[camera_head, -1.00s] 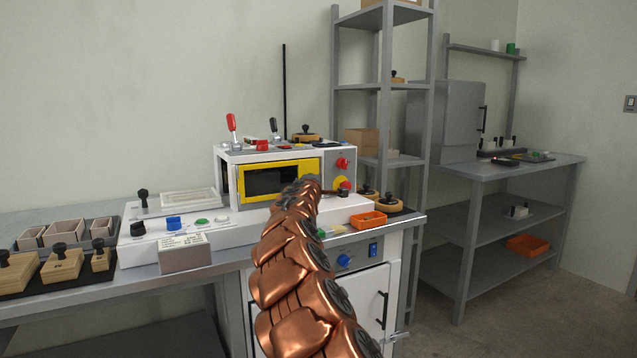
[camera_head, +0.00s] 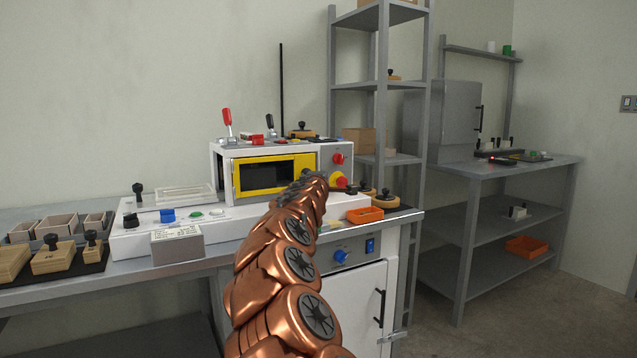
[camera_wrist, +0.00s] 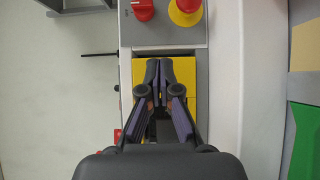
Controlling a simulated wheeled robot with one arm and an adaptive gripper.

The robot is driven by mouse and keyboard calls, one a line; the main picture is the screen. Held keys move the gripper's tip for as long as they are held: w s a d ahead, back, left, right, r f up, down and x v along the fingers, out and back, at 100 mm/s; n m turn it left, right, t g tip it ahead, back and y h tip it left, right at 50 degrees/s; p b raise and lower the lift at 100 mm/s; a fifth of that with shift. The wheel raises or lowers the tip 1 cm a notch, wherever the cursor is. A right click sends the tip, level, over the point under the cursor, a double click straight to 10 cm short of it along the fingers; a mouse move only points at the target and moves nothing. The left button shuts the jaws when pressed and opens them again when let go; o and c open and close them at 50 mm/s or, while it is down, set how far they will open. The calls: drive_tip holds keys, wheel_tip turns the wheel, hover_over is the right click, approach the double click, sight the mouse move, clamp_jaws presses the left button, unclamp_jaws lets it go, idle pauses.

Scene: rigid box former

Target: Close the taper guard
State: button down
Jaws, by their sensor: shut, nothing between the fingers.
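The guard is a yellow frame with a dark window (camera_head: 257,174) on the front of the white box-shaped machine (camera_head: 225,150). In the head view it looks slightly swung out from the front, with a dark gap along its left edge. My copper arm reaches up to it and covers the frame's lower right. In the wrist view, my gripper (camera_wrist: 159,68) is shut and empty, with its fingertips over the yellow guard (camera_wrist: 182,72). Whether the fingertips touch the guard cannot be told.
A red knob and a red mushroom button on a yellow base (camera_head: 338,180) sit right of the guard. An orange tray (camera_head: 365,215) lies on the bench to the right. A grey sign block (camera_head: 177,244) and wooden blocks with knobs stand at left.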

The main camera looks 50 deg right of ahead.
drive_tip(key=s+a+b, duration=0.2)
drive_tip(key=s+a, duration=0.1)
drive_tip(key=s, duration=0.4)
drive_tip(key=shift+s, duration=0.15)
drive_tip(key=shift+a, duration=0.1)
